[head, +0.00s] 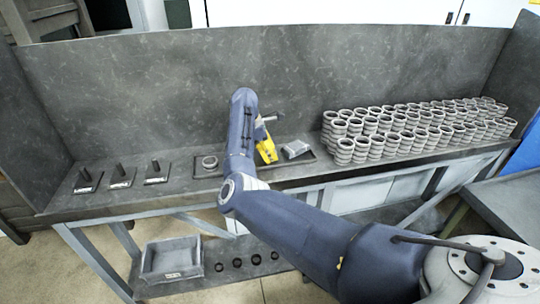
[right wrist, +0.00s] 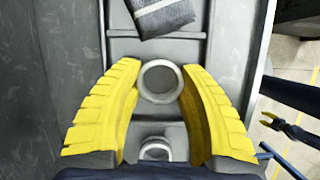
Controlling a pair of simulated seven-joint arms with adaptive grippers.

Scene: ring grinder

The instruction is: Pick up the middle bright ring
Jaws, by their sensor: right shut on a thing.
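My right gripper (head: 267,153) reaches down over the tray on the bench in the head view. In the right wrist view its yellow fingers (right wrist: 160,84) are closed on both sides of a bright round ring (right wrist: 148,85), the middle one. My forearm hides this ring in the head view. A second bright ring (head: 209,162) sits at the tray's left end; it also shows near the palm in the right wrist view (right wrist: 155,151). My left gripper is not in the head view; a dark part with a yellow tip at the right wrist view's right edge may be it.
A grey block-like piece (head: 296,149) lies at the tray's right end. Many stacked rings (head: 420,132) fill the bench's right side. Several posts on plates (head: 120,177) stand at the left. A back wall (head: 150,95) rises behind. A bin (head: 172,260) is on the lower shelf.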

